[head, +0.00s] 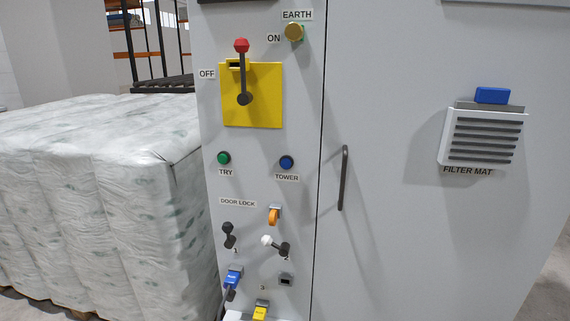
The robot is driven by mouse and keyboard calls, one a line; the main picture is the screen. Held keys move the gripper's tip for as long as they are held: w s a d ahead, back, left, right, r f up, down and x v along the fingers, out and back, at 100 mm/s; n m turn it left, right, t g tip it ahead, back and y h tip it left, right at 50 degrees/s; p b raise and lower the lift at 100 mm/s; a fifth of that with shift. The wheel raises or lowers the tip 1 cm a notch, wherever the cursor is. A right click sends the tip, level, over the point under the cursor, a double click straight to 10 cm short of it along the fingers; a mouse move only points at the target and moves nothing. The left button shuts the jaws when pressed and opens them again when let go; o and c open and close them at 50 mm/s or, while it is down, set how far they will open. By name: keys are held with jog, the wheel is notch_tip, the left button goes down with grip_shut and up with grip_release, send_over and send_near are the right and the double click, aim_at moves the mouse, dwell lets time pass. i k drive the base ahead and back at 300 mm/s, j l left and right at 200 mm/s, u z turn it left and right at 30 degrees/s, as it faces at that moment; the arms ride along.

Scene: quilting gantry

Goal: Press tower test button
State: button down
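The tower test button is a round blue button (286,162) in a dark ring on the grey cabinet's left panel. The label TOWER (287,177) sits just below it. A green button (224,158) labelled TRY is to its left at about the same height. Nothing covers the blue button. My gripper is not in view.
Above is a red-tipped lever (242,72) on a yellow plate (265,97), standing upright, with a brass EARTH knob (293,32) beyond. Door-lock levers and plugs are below. A door handle (343,178) projects at right. Wrapped bales (90,190) stand at left.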

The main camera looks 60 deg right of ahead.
aim_at(286, 163)
jog(key=k+l+u, duration=0.1)
jog(key=u, duration=0.2)
jog(key=k+u, duration=0.1)
jog(key=u, duration=0.25)
jog(key=k+l+u, duration=0.25)
jog(key=k, duration=0.35)
jog(key=k+j+u, duration=0.1)
jog(key=k+u, duration=0.15)
jog(key=k, duration=0.4)
jog(key=k+j, duration=0.15)
jog(key=k, duration=0.95)
